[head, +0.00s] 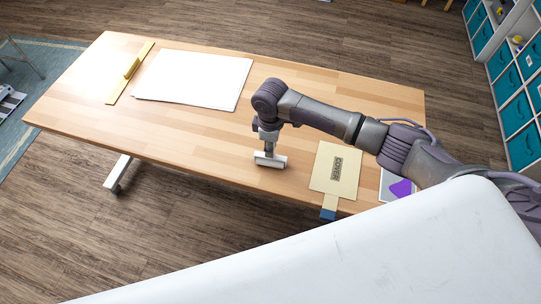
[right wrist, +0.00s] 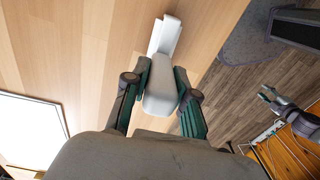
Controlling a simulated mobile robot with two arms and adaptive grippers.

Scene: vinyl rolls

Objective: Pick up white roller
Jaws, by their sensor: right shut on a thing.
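The white roller (head: 270,160) is under my right gripper (head: 267,138), near the front edge of the wooden table. In the right wrist view my right gripper (right wrist: 162,72) is shut on the roller's pale handle (right wrist: 160,92), with a finger on each side. The white roller head (right wrist: 165,37) extends beyond the fingertips. I cannot tell whether the roller touches the tabletop. My left gripper (right wrist: 269,95) shows small at the right of the right wrist view, its fingers apart and empty. It is out of the head view.
The wooden table (head: 210,140) has a white sheet stack (head: 190,78) and a yellow angled strip (head: 130,72) at the left. A cream "COVER" card (head: 345,182), a blue-ended piece (head: 328,214) and a purple-marked card (head: 400,188) lie at the right. Teal-drawer shelves (head: 513,85) stand beyond.

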